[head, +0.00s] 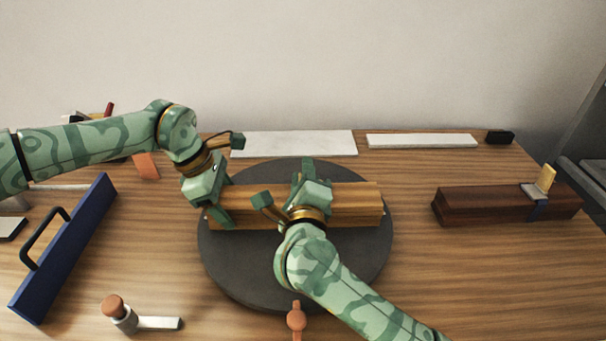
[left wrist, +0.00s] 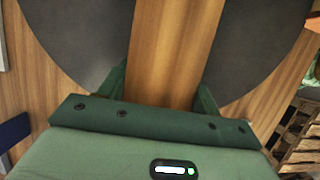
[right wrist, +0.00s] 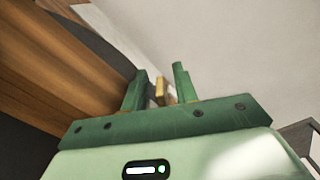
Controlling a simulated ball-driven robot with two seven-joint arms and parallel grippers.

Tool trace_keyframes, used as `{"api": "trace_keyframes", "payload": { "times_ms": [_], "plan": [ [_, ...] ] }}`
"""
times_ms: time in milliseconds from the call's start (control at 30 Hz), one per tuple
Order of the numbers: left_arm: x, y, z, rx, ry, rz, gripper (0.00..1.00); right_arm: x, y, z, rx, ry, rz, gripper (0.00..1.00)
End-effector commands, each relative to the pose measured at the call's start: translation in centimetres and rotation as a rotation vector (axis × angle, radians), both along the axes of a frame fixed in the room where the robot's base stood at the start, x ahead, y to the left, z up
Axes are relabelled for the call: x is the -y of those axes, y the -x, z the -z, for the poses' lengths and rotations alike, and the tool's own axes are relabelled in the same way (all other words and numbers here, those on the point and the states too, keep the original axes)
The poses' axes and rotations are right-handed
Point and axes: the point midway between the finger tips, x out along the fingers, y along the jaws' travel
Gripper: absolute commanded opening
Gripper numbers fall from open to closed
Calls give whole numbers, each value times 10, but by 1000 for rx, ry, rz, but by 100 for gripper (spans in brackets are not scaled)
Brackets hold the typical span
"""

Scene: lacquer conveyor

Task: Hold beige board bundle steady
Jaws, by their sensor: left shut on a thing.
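The beige board bundle (head: 352,204) lies flat across a dark round turntable (head: 235,270). My left gripper (head: 222,208) is shut on its left end. In the left wrist view the bundle (left wrist: 175,50) runs between the two fingers of this gripper (left wrist: 165,92). My right gripper (head: 310,178) is above the middle of the bundle and hides part of it. In the right wrist view its fingers (right wrist: 157,92) are apart, and the bundle (right wrist: 60,65) is to their left, outside the gap. A small yellow piece shows between those fingers; I cannot tell how far off it is.
A dark brown bundle (head: 480,205) with a yellow-handled clamp (head: 545,180) is at the right. A blue board with a black handle (head: 70,245) is at the left. A clamp-like tool (head: 125,317) lies in front. Pale slabs (head: 295,143) lie along the back.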

Motion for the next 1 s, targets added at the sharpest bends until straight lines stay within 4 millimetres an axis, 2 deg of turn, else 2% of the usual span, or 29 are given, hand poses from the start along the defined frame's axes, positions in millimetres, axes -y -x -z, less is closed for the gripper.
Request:
{"api": "trace_keyframes", "payload": {
  "times_ms": [267, 367, 600, 700, 800, 1000],
  "plan": [
    [-1, 0, 1, 0, -1, -1, 45, 0, -1, -7, 3, -1, 1, 29],
    [-1, 0, 1, 0, -1, -1, 45, 0, 0, -22, 4, -4, 1, 29],
    [-1, 0, 1, 0, -1, 0, 45, 0, 0, -74, 6, -4, 0, 29],
    [-1, 0, 1, 0, -1, 0, 45, 0, 0, -89, 3, -3, 0, 29],
    [-1, 0, 1, -1, -1, 0, 45, 0, 0, -98, 2, -1, 0, 29],
    [-1, 0, 1, -1, -1, 1, 45, 0, 0, -100, 0, 0, 0, 29]
  ]
}}
